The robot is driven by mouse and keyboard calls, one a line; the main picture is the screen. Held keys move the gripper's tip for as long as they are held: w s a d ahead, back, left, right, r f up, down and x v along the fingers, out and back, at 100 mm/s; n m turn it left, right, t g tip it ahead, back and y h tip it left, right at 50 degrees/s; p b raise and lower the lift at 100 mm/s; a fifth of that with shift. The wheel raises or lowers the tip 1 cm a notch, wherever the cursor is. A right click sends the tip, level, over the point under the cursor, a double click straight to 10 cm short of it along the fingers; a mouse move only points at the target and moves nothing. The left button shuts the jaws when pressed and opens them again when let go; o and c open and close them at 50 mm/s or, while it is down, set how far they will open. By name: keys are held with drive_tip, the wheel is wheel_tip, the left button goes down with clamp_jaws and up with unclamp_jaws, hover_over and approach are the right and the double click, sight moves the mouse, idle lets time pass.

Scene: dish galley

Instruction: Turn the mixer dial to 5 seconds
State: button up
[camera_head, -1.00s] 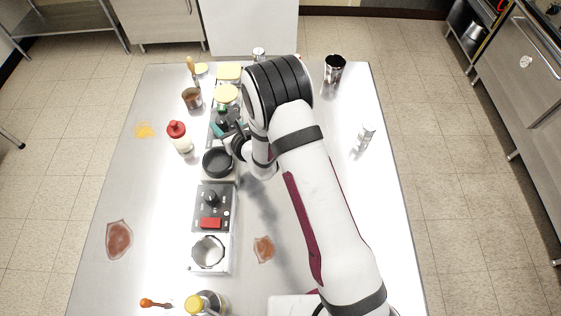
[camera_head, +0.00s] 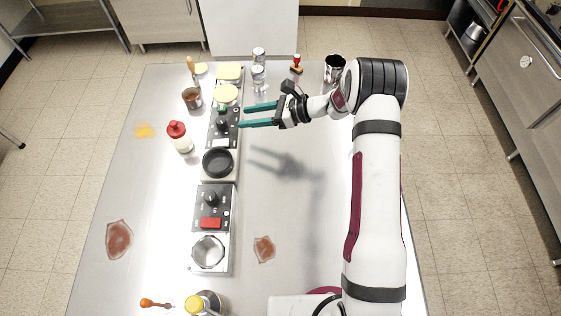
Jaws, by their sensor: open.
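Two units with dark control panels stand in a line on the steel table. The far panel (camera_head: 232,138) has a dark dial (camera_head: 222,125), and a round black cup (camera_head: 217,162) sits just in front of it. The near panel (camera_head: 225,196) has a black dial (camera_head: 210,198) and a red switch (camera_head: 211,223), with a round metal holder (camera_head: 208,252) in front. I cannot tell from the view which is the mixer, nor read the dial marks. My gripper (camera_head: 243,116), with teal fingers, is open and empty.
Yellow-lidded containers (camera_head: 227,95) stand behind the far panel. A red-capped bottle (camera_head: 178,136) and a brown cup (camera_head: 192,98) are to its left. Glass shakers (camera_head: 258,75), a red-topped stamp (camera_head: 296,64) and a dark metal cup (camera_head: 334,67) stand at the back.

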drive_tip(key=r+v, duration=0.1)
drive_tip(key=v, duration=0.6)
drive_tip(key=s+r+n+g+h, duration=0.2)
drive_tip(key=s+r+n, duration=0.3)
drive_tip(key=s, duration=0.6)
drive_tip(key=s+r+n+g+h, duration=0.1)
drive_tip(key=s+r+n+h, duration=0.4)
drive_tip(key=s, duration=0.6)
wheel_tip(320, 180, up, 2)
drive_tip(key=shift+s+d+r+n+g, duration=0.15)
drive_tip(key=shift+s+d+n+g, duration=0.2)
drive_tip(key=shift+d+g, duration=0.1)
drive_tip(key=s+d+f+n+t+h, duration=0.1)
drive_tip(key=s+d+n+h, duration=0.3)
drive_tip(key=s, duration=0.7)
drive_tip(key=shift+s+d+h, duration=0.3)
drive_tip(key=shift+s+d, duration=0.1)
drive_tip(key=shift+d, duration=0.8)
